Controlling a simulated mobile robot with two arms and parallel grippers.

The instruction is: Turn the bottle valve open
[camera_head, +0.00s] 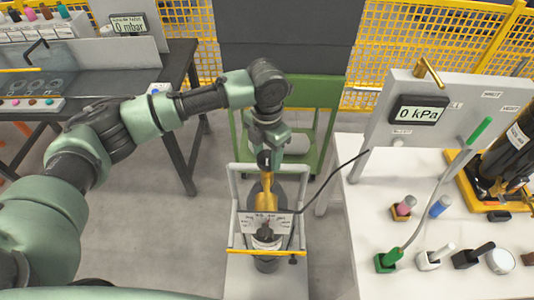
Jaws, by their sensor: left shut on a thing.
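My left arm reaches in from the left and bends down at the centre of the head view. My left gripper (266,167) points down and is shut at the top of a gold-coloured bottle valve (266,192). The gripper and wrist hide part of the valve, so its exact angle is hard to tell. The valve sits over a dark bottle (293,190) that stands in a light grey frame with a yellow front bar (266,251). A white dial plate (264,222) with markings is just in front of the valve. My right gripper is out of view.
A black hose runs from the frame to a grey panel whose display (418,114) reads 0 kPa. A white table (345,225) with coloured connectors is at the right. A green cart (323,98) stands behind the frame. A dark bench with another display (130,25) is at the left.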

